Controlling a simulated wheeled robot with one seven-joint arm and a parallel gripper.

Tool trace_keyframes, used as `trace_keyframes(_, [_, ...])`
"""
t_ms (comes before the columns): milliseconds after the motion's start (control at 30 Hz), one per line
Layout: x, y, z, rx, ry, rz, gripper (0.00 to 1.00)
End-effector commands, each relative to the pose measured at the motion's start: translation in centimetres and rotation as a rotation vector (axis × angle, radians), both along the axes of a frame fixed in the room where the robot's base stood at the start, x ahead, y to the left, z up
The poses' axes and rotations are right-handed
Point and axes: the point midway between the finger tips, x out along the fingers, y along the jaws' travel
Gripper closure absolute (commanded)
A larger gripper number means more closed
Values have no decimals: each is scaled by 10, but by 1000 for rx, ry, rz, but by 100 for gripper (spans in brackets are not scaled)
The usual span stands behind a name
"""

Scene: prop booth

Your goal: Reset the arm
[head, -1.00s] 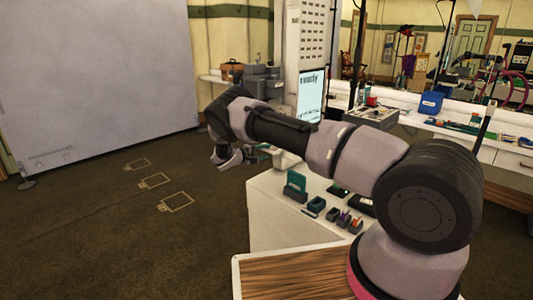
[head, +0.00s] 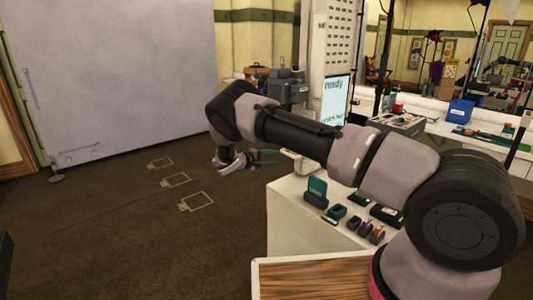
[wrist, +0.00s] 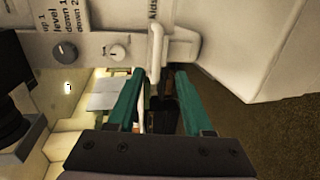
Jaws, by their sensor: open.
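My gripper (head: 262,158) is at the end of my arm, left of the white cabinet in the head view. In the wrist view its two green fingers (wrist: 158,102) are spread apart. A white lever-like handle (wrist: 156,48) on a pale panel shows just beyond and between the fingertips. I cannot tell whether the fingers touch it. Nothing is clearly held. My arm reaches across the head view from the lower right, bent at the elbow.
The white cabinet (head: 290,215) carries small dark holders and a green item (head: 316,190). A screen reading "ready" (head: 336,98) stands behind my arm. Brown floor with taped outlines (head: 196,201) is open at left, before a large grey board (head: 120,75).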

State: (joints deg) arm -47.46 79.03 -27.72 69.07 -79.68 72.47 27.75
Motion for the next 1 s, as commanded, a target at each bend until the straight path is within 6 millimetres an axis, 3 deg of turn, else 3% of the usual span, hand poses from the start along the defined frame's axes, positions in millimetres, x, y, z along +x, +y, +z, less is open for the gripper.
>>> trace_keyframes(167, [-4, -37, 49, 127, 19, -124, 49])
trace_keyframes(467, [-54, -109, 155, 491, 75, -377, 49])
trace_keyframes(700, [-116, -146, 234, 793, 88, -498, 49])
trace_keyframes(1000, [-213, -170, 322, 1152, 58, -549, 49])
